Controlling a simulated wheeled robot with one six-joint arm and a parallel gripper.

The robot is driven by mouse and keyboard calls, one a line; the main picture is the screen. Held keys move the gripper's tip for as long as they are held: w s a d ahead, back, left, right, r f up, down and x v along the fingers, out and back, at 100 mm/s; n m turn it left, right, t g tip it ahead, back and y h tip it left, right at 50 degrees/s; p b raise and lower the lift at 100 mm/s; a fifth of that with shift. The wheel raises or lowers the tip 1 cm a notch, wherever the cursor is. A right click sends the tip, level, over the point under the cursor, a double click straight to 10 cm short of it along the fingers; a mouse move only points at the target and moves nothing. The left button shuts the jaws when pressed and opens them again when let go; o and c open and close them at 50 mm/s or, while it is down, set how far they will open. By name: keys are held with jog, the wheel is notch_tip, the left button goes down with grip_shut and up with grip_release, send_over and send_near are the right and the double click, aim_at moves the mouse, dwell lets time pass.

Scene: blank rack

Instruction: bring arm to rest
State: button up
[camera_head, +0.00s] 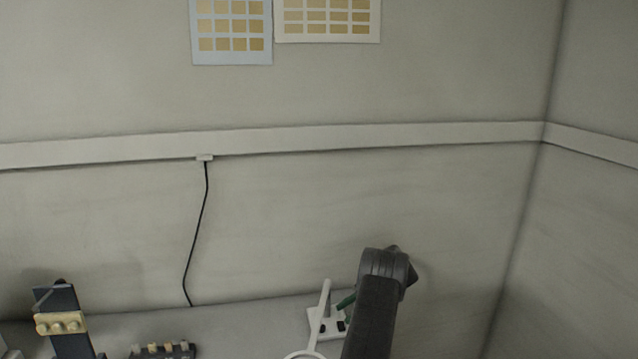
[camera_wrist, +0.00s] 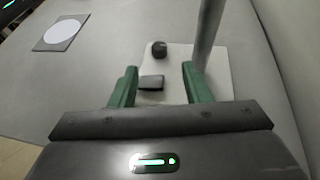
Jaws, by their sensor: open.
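My gripper (camera_wrist: 160,84) is open in the wrist view, with its two green fingers apart and nothing held between them. In the head view my dark arm covers most of the gripper (camera_head: 346,301), and only a little green shows beside the wrist. The gripper is over or close to a white stand (camera_head: 316,325) with an upright post. In the wrist view the stand's white base (camera_wrist: 178,62) lies beyond and between the fingers. A black block (camera_wrist: 151,82) and a round black knob (camera_wrist: 159,49) are on that base. I cannot tell whether the fingers touch anything.
The post (camera_wrist: 207,35) rises close to the right finger. A grey plate with a white disc (camera_wrist: 67,31) lies at upper left. A black rack with small tan pieces (camera_head: 163,350) and a dark upright holder with a tan block (camera_head: 61,323) stand left. The wall is behind.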

jog(key=p, duration=0.2)
jog(key=shift+d+r+p, duration=0.3)
jog(key=shift+r, duration=0.05)
jog(key=shift+a+f+b, duration=0.1)
jog(key=shift+f+b, duration=0.45)
jog(key=shift+b, duration=0.6)
jog(key=shift+a+f+b, duration=0.1)
jog(key=shift+a+b, duration=0.1)
jog(key=shift+b, duration=0.75)
jog(key=shift+a+b, duration=0.2)
jog(key=shift+b, duration=0.6)
